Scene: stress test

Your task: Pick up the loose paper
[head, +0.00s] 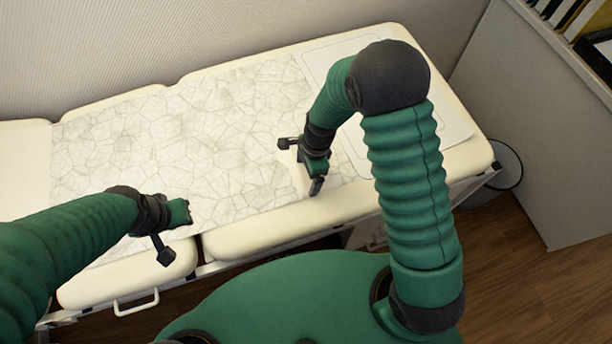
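A wide, crinkled white paper sheet (190,125) covers much of the cream padded exam table (355,203). My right gripper (300,166) is over the right part of the sheet, near the table's front edge. Its two fingers are spread apart. A pale patch shows between them, and I cannot tell whether it is raised paper or bare padding. My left gripper (172,231) is at the front edge of the table, left of the middle, with its fingers apart and nothing seen between them. Part of the sheet is hidden behind my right arm.
A smooth, pale rounded panel (455,125) lies at the table's right end, partly behind my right arm. A round bin (508,165) stands beyond that end. A grey cabinet (530,120) is at the right. A wall runs along the back.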

